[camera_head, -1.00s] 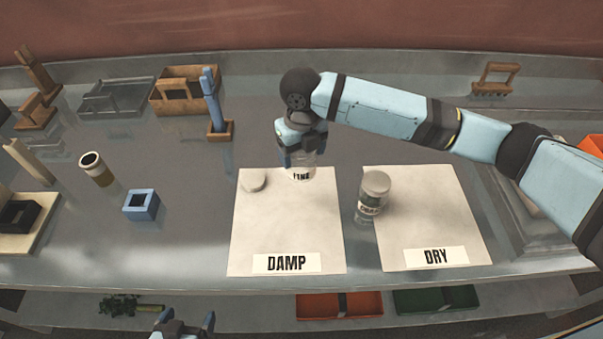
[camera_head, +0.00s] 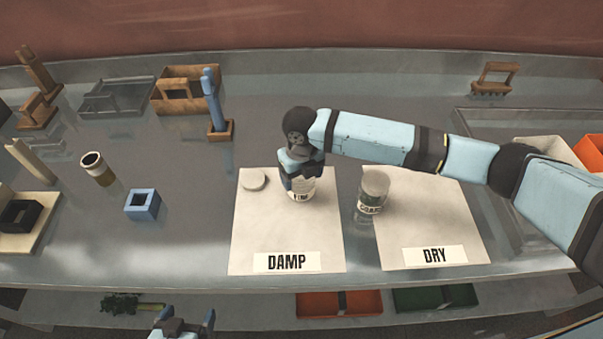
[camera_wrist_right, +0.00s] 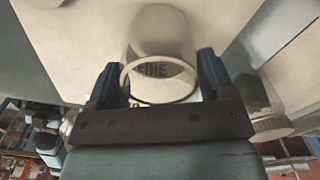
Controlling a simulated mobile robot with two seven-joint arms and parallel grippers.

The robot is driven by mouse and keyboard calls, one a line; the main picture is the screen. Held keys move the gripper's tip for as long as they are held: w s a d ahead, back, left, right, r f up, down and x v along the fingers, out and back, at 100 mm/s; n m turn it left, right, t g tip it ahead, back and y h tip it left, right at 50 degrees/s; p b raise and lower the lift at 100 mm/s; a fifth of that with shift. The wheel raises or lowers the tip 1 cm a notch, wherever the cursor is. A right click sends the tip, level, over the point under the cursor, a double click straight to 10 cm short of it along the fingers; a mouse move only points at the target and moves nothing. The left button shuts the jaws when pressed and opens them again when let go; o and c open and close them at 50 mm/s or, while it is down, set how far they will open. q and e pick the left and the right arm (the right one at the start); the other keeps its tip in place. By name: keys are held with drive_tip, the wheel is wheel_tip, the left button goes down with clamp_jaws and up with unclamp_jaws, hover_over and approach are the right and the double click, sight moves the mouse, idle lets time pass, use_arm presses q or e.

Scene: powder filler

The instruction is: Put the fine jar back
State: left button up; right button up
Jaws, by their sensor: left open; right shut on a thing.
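The fine jar (camera_head: 301,192) is a clear jar with a "FINE" label, over the DAMP mat (camera_head: 285,235). My right gripper (camera_head: 298,178) is shut around its upper part; I cannot tell whether its base touches the mat. In the right wrist view the jar (camera_wrist_right: 160,62) sits between the fingers of my gripper (camera_wrist_right: 165,85), its open rim toward the camera. A round pale lid (camera_head: 253,179) lies on the DAMP mat to its left. My left gripper (camera_head: 183,325) is open and empty at the bottom edge, in front of the bench.
The lidded coarse jar (camera_head: 372,190) stands at the left edge of the DRY mat (camera_head: 435,215), close to the right of my right gripper. Wooden racks are at the back left.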

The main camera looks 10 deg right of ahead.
drive_tip(key=o, duration=1)
drive_tip(key=shift+c, duration=0.2)
wheel_tip(320, 180, up, 11)
drive_tip(key=shift+f+b, duration=0.1)
drive_tip(key=shift+b, duration=0.55)
drive_tip(key=shift+r, duration=0.75)
drive_tip(key=shift+f, duration=0.1)
